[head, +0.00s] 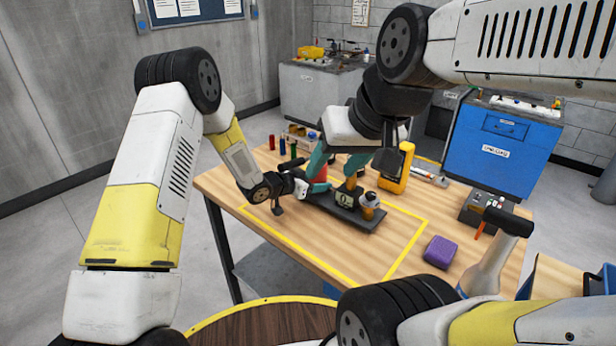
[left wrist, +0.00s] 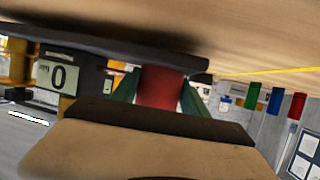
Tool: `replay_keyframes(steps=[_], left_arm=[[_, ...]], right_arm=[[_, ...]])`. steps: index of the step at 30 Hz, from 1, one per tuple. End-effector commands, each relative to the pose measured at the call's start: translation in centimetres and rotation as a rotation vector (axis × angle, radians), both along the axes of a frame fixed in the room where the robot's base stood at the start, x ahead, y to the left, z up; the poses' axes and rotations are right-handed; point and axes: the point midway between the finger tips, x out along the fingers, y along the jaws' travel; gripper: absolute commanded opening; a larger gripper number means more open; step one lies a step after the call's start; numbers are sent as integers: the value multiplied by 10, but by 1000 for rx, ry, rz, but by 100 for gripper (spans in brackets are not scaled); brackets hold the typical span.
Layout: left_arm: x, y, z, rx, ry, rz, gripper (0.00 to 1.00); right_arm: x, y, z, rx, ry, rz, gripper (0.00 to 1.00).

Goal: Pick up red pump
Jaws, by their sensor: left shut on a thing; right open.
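The red pump (head: 319,187) is at the left end of a dark plate (head: 362,224) with a digital display (head: 345,198) reading 0. In the left wrist view, the pump (left wrist: 162,87) is a red cylinder between teal fingers, close against the plate (left wrist: 120,45); I cannot tell whether it touches.
A yellow device (head: 397,168) stands behind the plate. A purple block (head: 440,252) lies at the right. Several small coloured bottles (head: 282,147) stand at the back left. A small yellow part and a grey-orange part (head: 370,206) crowd the plate. The table front, inside yellow tape, is clear.

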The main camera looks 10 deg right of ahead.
Motion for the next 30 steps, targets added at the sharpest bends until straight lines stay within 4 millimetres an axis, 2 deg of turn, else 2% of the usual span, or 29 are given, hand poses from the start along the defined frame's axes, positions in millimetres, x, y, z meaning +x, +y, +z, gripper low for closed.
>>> replay_keyframes(steps=[1, 6, 11, 17, 24, 30], left_arm=[[2, -2, 12, -12, -9, 1, 0], [2, -1, 27, -12, -8, 2, 0], [-12, 11, 27, -9, -4, 2, 0], [-37, 34, 30, -10, -2, 3, 0], [-77, 71, 34, -9, -2, 4, 0], [-100, 92, 37, -9, -4, 3, 0]], right_arm=[[0, 0, 0, 0, 0, 0, 53], [0, 0, 0, 0, 0, 0, 53], [0, 0, 0, 0, 0, 0, 53], [0, 0, 0, 0, 0, 0, 53], [0, 0, 0, 0, 0, 0, 53], [0, 0, 0, 0, 0, 0, 53]])
